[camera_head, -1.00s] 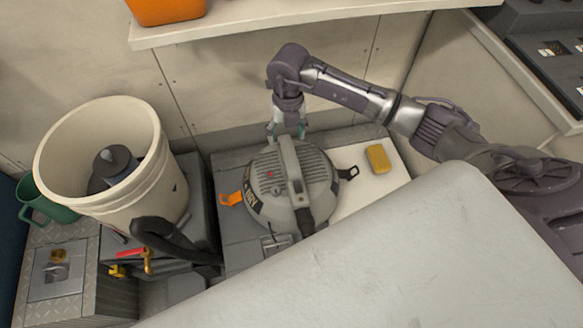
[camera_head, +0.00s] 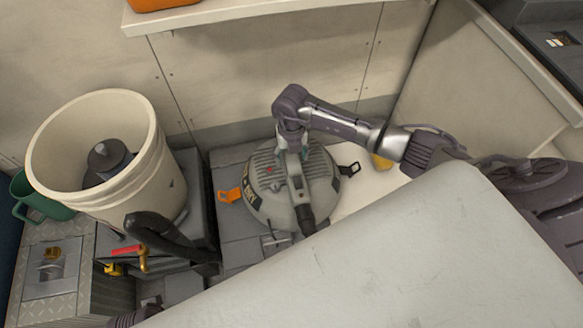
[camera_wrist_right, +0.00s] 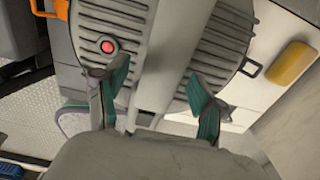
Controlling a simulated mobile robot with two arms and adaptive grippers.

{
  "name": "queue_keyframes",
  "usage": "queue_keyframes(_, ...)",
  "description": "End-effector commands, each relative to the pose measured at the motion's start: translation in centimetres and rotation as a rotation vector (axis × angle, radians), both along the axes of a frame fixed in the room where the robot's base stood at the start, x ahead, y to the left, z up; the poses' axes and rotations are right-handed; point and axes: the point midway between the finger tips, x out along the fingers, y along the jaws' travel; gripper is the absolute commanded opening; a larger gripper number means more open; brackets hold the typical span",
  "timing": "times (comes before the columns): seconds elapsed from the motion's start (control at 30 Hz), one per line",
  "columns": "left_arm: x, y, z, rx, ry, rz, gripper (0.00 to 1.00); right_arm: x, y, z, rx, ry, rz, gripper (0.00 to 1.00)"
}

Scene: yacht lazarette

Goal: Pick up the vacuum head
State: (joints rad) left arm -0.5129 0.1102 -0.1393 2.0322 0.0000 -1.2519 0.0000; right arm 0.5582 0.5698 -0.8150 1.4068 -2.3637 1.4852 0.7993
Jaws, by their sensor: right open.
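The vacuum head (camera_head: 272,196) is a grey ribbed dome with a raised handle along its top, a red button, an orange latch on the left and a black latch on the right. It rests on a grey surface. My right gripper (camera_head: 291,153) is above the far end of the handle, pointing down. In the right wrist view my open right gripper (camera_wrist_right: 155,95) has its teal-padded fingers on either side of the vacuum head's handle (camera_wrist_right: 160,60); I cannot tell whether they touch it. My left gripper is not in view.
A cream bucket (camera_head: 160,180) with a dark object inside stands on the left, with a black hose (camera_head: 160,238) beside it. A yellow sponge (camera_head: 381,162) lies on the right, partly behind my arm. A pale panel (camera_head: 400,245) fills the front; a shelf (camera_head: 220,15) overhangs the back.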

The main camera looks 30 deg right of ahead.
Motion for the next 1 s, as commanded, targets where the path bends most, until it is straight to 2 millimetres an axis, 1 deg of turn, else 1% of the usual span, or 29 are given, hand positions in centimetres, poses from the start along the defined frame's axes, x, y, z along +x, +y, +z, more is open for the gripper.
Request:
queue_keyframes(0.03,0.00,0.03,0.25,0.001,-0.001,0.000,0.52,-0.01,0.01,-0.45,0.001,0.000,-0.001,0.69)
queue_keyframes(0.1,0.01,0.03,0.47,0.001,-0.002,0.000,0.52,0.01,0.01,-0.60,0.001,0.000,-0.001,0.69)
queue_keyframes(0.27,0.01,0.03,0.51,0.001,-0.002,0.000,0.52,0.02,0.00,-0.55,0.001,-0.001,0.000,0.69)
queue_keyframes(0.3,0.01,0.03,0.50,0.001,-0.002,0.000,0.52,0.02,0.00,-0.54,0.001,-0.001,0.000,0.67)
queue_keyframes(0.67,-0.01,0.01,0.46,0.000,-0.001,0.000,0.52,0.03,0.00,-0.51,0.001,-0.001,0.000,0.07)
queue_keyframes(0.7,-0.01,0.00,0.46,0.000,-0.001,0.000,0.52,0.03,0.00,-0.51,0.001,-0.001,0.000,0.00)
queue_keyframes(1.0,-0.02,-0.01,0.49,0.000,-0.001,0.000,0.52,0.28,0.04,-0.19,0.003,-0.008,0.000,0.00)
